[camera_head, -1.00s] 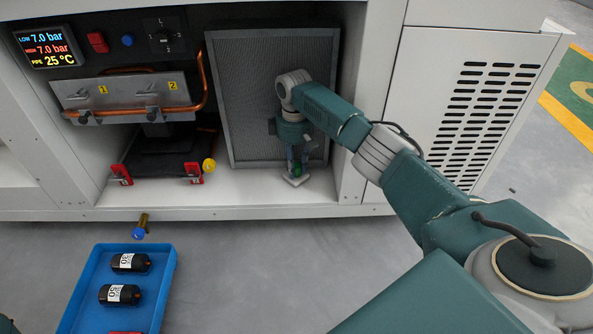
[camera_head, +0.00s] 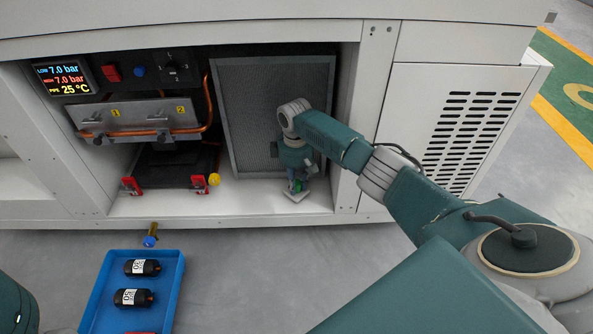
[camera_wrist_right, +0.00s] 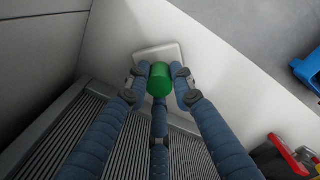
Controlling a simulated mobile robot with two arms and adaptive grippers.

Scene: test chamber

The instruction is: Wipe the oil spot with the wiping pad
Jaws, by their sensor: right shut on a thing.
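The wiping pad is a pale flat square plate (camera_head: 296,196) with a green knob (camera_head: 299,186) on top. My right gripper (camera_head: 298,184) reaches down into the open cabinet and is shut on the green knob. In the right wrist view the three blue-grey fingers close around the knob (camera_wrist_right: 160,79), with the pale pad (camera_wrist_right: 158,50) beyond it. The pad is at the white cabinet floor (camera_head: 250,199), near its front edge; I cannot tell if it is pressed flat. No oil spot can be made out. My left gripper is not in view.
A grey filter panel (camera_head: 262,110) leans behind the gripper. A black stand with red clamps (camera_head: 131,185) is to the left. A blue tray (camera_head: 172,290) with black canisters is on the floor, near a brass fitting with a blue end (camera_head: 150,241). The right cabinet wall is close.

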